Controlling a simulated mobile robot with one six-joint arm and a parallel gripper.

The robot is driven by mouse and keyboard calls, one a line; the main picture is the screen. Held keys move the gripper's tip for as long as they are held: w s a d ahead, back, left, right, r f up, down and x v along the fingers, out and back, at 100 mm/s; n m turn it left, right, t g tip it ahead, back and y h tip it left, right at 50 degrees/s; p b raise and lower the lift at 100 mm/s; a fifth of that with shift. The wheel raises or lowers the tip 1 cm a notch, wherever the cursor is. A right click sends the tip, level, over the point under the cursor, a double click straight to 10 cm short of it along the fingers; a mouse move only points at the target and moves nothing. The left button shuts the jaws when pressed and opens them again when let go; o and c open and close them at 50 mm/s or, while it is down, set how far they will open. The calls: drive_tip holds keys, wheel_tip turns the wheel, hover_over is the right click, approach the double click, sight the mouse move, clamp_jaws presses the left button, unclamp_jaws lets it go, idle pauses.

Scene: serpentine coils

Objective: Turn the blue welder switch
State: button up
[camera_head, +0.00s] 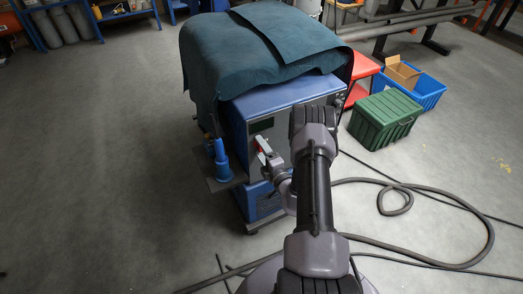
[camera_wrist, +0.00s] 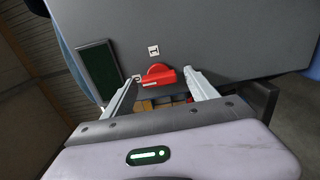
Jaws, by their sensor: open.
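The blue welder (camera_head: 235,125) stands in the middle of the head view, its top covered by a dark green cloth. Its grey front panel (camera_wrist: 215,35) fills much of the wrist view. A red rotary switch (camera_wrist: 159,74) sits on that panel, with a small white label above it. My gripper (camera_wrist: 161,82) is open, its two fingers reaching towards the panel, one on each side of the red switch. I cannot tell whether the fingers touch it. In the head view my gripper (camera_head: 262,146) is at the welder's front, with a bit of red by its fingers.
A blue bottle-like object (camera_head: 220,160) stands on a side shelf left of the welder. A green crate (camera_head: 385,119), a blue bin (camera_head: 428,92) and a red stand (camera_head: 362,73) are at right. Hoses (camera_head: 465,205) coil over the floor at right. The left floor is clear.

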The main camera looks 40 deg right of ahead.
drive_tip(key=p+v, duration=0.4)
drive_tip(key=v, duration=1.3)
drive_tip(key=shift+s+a, duration=0.2)
